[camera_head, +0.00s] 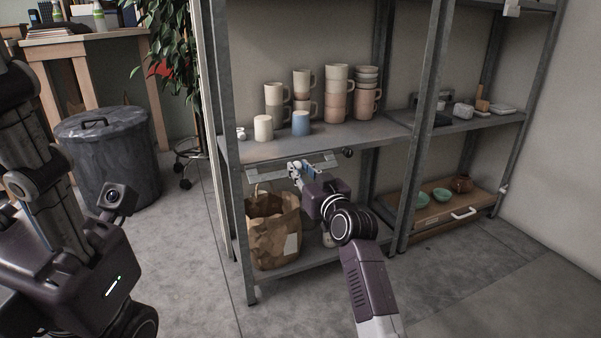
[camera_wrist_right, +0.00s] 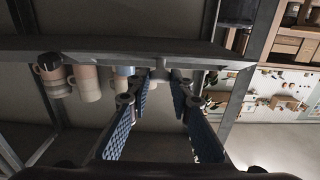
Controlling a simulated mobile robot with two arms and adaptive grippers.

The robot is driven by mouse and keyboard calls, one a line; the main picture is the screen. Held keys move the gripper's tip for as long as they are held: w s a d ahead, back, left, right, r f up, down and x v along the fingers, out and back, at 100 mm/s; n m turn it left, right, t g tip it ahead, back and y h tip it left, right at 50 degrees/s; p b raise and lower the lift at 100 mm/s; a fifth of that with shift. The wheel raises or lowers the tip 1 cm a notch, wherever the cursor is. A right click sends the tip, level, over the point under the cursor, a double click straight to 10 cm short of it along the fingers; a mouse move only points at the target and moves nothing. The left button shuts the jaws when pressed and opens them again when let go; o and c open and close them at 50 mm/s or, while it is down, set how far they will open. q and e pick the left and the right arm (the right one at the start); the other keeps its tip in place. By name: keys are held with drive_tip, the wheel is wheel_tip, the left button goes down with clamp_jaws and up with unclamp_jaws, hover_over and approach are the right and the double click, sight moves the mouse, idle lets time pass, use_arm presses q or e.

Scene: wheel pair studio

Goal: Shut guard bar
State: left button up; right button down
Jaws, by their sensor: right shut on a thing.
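The guard bar (camera_head: 320,164) is a pale grey bar low under the front of the middle shelf, above the paper bag in the head view. My right gripper (camera_head: 298,168) is at the bar's middle, shut on it, and hides part of it. In the right wrist view the blue-padded fingers of my right gripper (camera_wrist_right: 160,82) reach up to the grey shelf front, with a small grey part between their tips. The exact contact is hard to make out. Part of my left arm shows at the left, but its fingers are not visible.
Mugs (camera_head: 336,92) stand on the middle shelf (camera_head: 350,137) just above my right gripper. A brown paper bag (camera_head: 272,230) stands on the bottom shelf below it. A steel upright (camera_head: 419,130) is to the right. A dark bin (camera_head: 108,160) stands at left.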

drive_tip(key=c, duration=1.8)
unclamp_jaws()
drive_tip(key=shift+o, duration=0.2)
drive_tip(key=shift+s, duration=0.15)
drive_tip(key=v, duration=1.1)
drive_tip(key=shift+s+d, duration=0.2)
drive_tip(key=shift+s, duration=0.15)
